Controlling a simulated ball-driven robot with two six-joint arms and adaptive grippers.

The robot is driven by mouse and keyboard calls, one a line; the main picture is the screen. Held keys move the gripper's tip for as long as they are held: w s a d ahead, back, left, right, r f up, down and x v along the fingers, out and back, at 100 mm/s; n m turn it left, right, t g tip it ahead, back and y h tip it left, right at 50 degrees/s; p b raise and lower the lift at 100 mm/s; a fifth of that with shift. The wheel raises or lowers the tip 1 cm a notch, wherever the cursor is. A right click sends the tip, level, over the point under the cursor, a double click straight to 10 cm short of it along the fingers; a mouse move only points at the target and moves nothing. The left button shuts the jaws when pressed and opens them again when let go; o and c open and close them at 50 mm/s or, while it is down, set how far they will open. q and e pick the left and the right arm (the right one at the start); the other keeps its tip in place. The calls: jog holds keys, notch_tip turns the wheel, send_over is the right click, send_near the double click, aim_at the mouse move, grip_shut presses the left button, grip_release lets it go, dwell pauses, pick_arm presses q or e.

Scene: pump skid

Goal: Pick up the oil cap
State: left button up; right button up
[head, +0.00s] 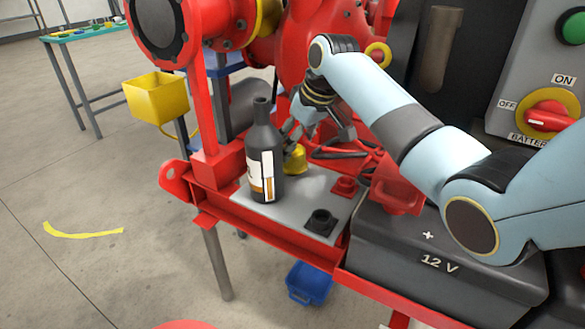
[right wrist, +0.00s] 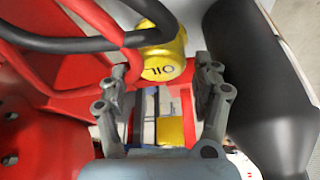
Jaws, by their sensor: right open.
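The yellow oil cap (head: 295,160) stands on a light grey plate (head: 292,207) on the red skid, just right of a dark bottle. In the right wrist view the oil cap (right wrist: 164,60) shows its face with the letters OIL, just beyond the fingertips. My right gripper (head: 298,132) is beside and slightly above the cap, behind the bottle from the head. In the right wrist view its two fingers (right wrist: 163,82) are apart, with nothing between them. The fingers partly hide the cap's surroundings. My left gripper is not in view.
The dark bottle (head: 264,150) stands close to the cap; it also fills the right side of the wrist view (right wrist: 262,85). Black cables and a 12 V battery (head: 430,265) are to the right.

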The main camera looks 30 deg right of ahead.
jog(key=x, duration=0.3)
jog(key=shift+f+b, duration=0.1)
jog(key=shift+b, duration=0.25)
jog(key=c, duration=1.1)
jog(key=shift+r, duration=0.55)
jog(key=r, duration=0.1)
jog(key=r+p, duration=0.1)
jog(key=r, duration=0.1)
jog(key=shift+s+d+r+p, duration=0.2)
jog(key=shift+s+r+p, duration=0.05)
jog(key=shift+r+p, duration=0.15)
jog(key=s+d+r+p, duration=0.1)
jog(key=s+r, duration=0.1)
jog(key=s, duration=0.1)
jog(key=s+d+r+p, duration=0.1)
jog(key=s+r, duration=0.1)
jog(key=s, duration=0.2)
jog(key=s+d+r, duration=0.2)
jog(key=s, duration=0.1)
jog(key=shift+s+r+p, duration=0.1)
jog(key=shift+s+p, duration=0.05)
jog(key=shift+p, duration=0.25)
